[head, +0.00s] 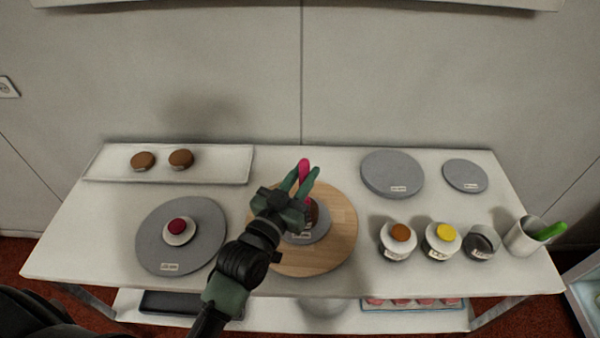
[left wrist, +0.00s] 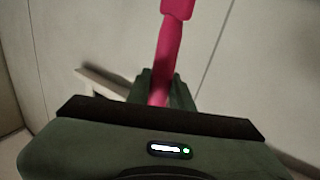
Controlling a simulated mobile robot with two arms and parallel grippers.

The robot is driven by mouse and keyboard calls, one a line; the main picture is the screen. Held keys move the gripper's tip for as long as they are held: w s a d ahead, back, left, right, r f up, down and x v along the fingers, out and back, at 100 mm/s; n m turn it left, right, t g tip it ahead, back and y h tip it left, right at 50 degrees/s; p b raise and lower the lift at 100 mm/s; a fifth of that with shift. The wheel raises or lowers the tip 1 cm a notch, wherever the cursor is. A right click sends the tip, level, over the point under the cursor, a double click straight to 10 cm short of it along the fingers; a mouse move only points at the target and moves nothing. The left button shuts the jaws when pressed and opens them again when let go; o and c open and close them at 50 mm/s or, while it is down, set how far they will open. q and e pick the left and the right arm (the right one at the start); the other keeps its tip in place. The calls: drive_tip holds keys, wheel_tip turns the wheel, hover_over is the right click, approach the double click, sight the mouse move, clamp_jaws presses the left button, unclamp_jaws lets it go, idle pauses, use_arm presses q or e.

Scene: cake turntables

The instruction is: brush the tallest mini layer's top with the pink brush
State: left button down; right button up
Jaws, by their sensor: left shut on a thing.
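The pink brush (head: 304,167) is held in my left gripper (head: 305,180), whose green fingers close around its handle above the round wooden board. In the left wrist view the pink handle (left wrist: 168,55) stands up between the fingers (left wrist: 160,85). A brown mini layer (head: 313,212) is on a small grey turntable (head: 318,236) on the board, mostly hidden by my gripper. I cannot tell whether the bristles touch it. Two brown mini layers (head: 143,160) (head: 181,158) lie on the white tray (head: 220,165) at the back left. My right gripper is not in view.
A large grey turntable (head: 155,240) at left bears a white dish with a dark red top. Two grey discs (head: 392,172) (head: 466,175) lie at back right. Pots with brown (head: 400,233) and yellow (head: 442,232) tops, a dark bowl (head: 482,242) and a cup (head: 522,238) with a green-handled tool stand at right.

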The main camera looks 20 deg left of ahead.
use_arm(q)
drive_tip(key=shift+w+d, duration=0.2)
drive_tip(key=shift+d, duration=0.1)
drive_tip(key=shift+w+a+p, duration=0.15)
drive_tip(key=shift+w+a, duration=0.1)
drive_tip(key=shift+w, duration=0.7)
drive_tip(key=shift+w+a+p, duration=0.15)
drive_tip(key=shift+w+a, duration=0.1)
drive_tip(key=shift+w, duration=0.65)
drive_tip(key=shift+d+p+v, duration=0.15)
drive_tip(key=shift+p+v, duration=0.65)
drive_tip(key=shift+v, duration=0.35)
drive_tip(key=shift+d+p+v, duration=0.2)
drive_tip(key=shift+p+v, duration=0.6)
drive_tip(key=shift+v, duration=0.3)
drive_tip(key=shift+s+r, duration=0.1)
drive_tip(key=shift+r, duration=0.1)
